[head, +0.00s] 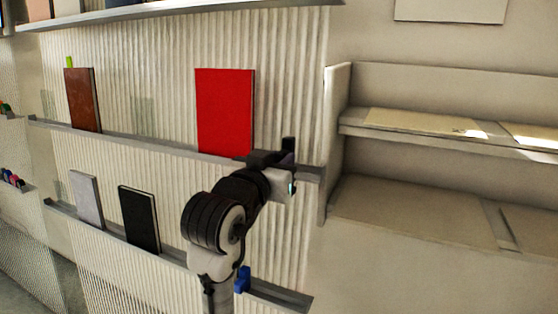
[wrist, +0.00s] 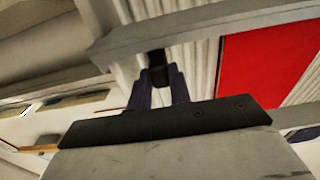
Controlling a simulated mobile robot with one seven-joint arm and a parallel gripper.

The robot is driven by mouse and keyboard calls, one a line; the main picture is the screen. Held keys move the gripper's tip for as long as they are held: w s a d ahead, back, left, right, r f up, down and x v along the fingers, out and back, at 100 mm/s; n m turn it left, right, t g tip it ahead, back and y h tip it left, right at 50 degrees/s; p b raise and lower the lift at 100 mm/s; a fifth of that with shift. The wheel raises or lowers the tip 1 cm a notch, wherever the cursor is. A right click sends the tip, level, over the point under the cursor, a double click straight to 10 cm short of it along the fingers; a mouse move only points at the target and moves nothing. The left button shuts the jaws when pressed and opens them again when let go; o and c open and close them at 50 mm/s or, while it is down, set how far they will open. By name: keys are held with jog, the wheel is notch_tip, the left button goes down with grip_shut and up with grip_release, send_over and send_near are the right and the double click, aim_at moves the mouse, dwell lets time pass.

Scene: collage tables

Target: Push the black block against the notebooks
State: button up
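The black block (wrist: 158,66) sits between the two dark purple fingers of my gripper (wrist: 160,80) in the wrist view, with a fingertip close against each side. In the head view my gripper (head: 288,152) is at the right end of the middle ledge; the block is hard to separate from the dark fingers there. A red notebook (head: 225,110) stands on that ledge, left of my gripper and apart from it; it also shows in the wrist view (wrist: 262,68). A brown notebook (head: 83,100) stands farther left. White (head: 87,200) and black (head: 139,219) notebooks lean on the lower ledge.
The middle ledge (head: 165,144) is bare between the brown and red notebooks. A blue object (head: 243,279) is on the lower ledge, beside my arm. A pale shelf unit (head: 336,140) with a side panel stands close to the right of my gripper.

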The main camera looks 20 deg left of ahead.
grip_shut()
jog(key=a, duration=0.6)
jog(key=shift+a+r, duration=0.15)
jog(key=shift+a, duration=0.2)
jog(key=shift+w, duration=0.1)
jog(key=o, duration=0.7)
grip_release()
jog(key=shift+a, duration=0.15)
jog(key=s+b, duration=0.3)
jog(key=s, duration=1.1)
jog(key=shift+a+b, duration=0.15)
jog(key=shift+b, duration=0.2)
jog(key=shift+w, duration=0.1)
